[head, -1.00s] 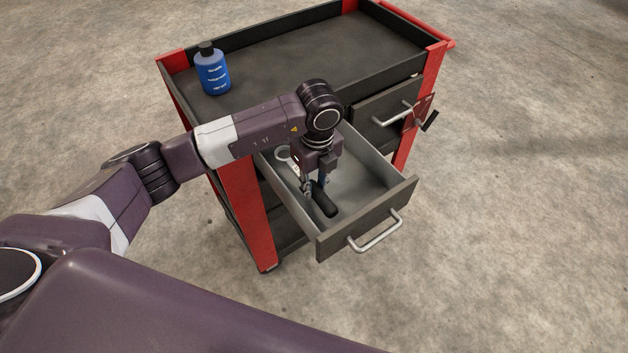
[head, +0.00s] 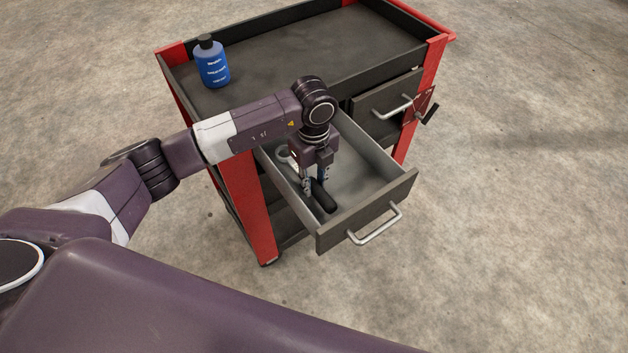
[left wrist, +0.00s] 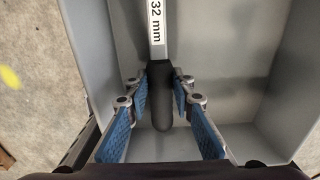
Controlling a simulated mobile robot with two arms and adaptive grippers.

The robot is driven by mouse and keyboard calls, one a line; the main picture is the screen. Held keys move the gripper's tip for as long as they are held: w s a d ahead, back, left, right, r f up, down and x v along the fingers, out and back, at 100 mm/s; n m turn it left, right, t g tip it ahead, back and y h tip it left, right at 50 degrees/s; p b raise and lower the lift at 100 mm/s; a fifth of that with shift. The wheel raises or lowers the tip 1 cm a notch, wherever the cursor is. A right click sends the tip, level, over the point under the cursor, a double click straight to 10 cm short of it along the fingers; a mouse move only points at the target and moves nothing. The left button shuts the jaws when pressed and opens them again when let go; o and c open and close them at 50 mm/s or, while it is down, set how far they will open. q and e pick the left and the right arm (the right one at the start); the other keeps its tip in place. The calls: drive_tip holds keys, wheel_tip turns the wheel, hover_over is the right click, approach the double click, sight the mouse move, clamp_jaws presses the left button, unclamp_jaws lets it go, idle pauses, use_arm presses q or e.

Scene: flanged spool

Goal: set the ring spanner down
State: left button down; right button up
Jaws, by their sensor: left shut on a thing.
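The ring spanner has a pale metal shank with its ring end (head: 284,156) toward the back left of the open drawer (head: 372,170). Its black handle (head: 325,199) points toward the drawer front. My left gripper (head: 315,186) reaches down into the drawer and is shut on the handle. In the left wrist view the fingers stand on both sides of the handle (left wrist: 160,100), and the shank carries the label "32 mm". I cannot tell whether the spanner touches the drawer floor. My right gripper is out of view.
The drawer belongs to a red and black tool cart (head: 245,200). A blue bottle (head: 212,64) stands on its top. Another drawer (head: 390,105) with a handle is at the right. The drawer floor right of the spanner is clear.

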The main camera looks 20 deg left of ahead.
use_arm(q)
drive_tip(key=c, duration=1.7)
unclamp_jaws()
drive_tip(key=shift+o, duration=0.2)
drive_tip(key=shift+r+p, duration=0.45)
drive_tip(key=shift+r, duration=0.15)
wheel_tip(320, 180, up, 12)
drive_tip(key=b, duration=0.1)
drive_tip(key=shift+b, duration=0.35)
